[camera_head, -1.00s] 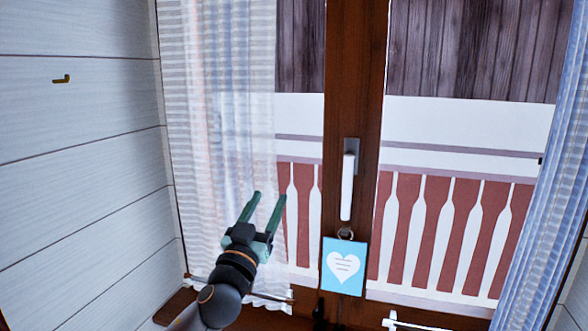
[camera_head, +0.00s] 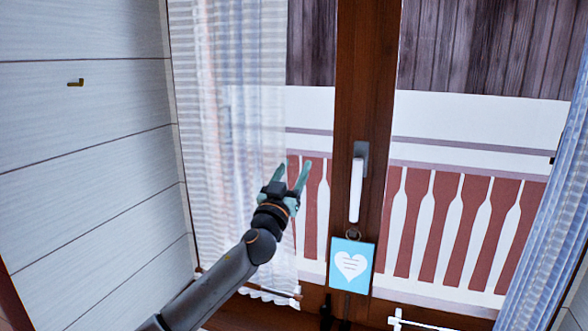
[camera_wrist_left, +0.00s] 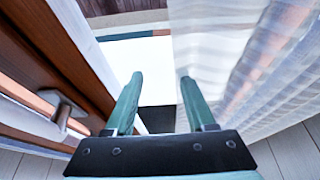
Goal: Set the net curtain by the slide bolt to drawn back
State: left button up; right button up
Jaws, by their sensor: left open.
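The sheer white net curtain (camera_head: 230,130) hangs spread over the left window pane in the head view, its free edge left of the window's middle post. In the left wrist view the net curtain (camera_wrist_left: 250,70) fills the right side. My left gripper (camera_head: 295,163) is open and empty, its fingers at the curtain's free edge. In the wrist view the gripper (camera_wrist_left: 160,80) has the curtain edge near its right finger; whether the edge lies between the fingers I cannot tell. I cannot make out the slide bolt clearly. My right gripper is not in view.
The wooden middle post (camera_head: 365,110) carries a white window handle (camera_head: 356,185) and a blue heart sign (camera_head: 352,265), right of my gripper. Another curtain (camera_head: 555,220) hangs at the far right. A small brass hook (camera_head: 76,83) is on the left plank wall (camera_head: 80,160).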

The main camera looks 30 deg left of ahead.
pick_arm(q)
grip_shut()
dwell(0.3)
dwell(1.1)
